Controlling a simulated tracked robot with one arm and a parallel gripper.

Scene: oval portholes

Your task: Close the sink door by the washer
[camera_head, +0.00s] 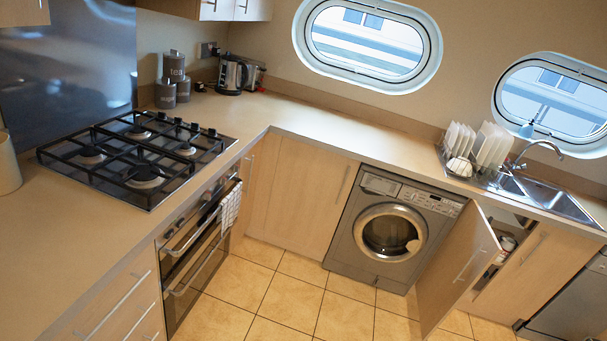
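The sink door (457,268) is a light wood cabinet door with a long bar handle. It stands open just right of the washer (391,233), swung out into the room on the cabinet's left side. The opening behind it shows a few items (506,246) inside the cabinet under the sink (556,200). The washer is grey with a round door that looks shut. My gripper does not show in this view.
Tiled floor (290,290) is clear in the middle. The oven (200,250) with a hanging towel (230,207) and drawers (120,310) line the left side. A corner cabinet (300,205) is left of the washer, and a grey appliance (570,305) is at far right.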

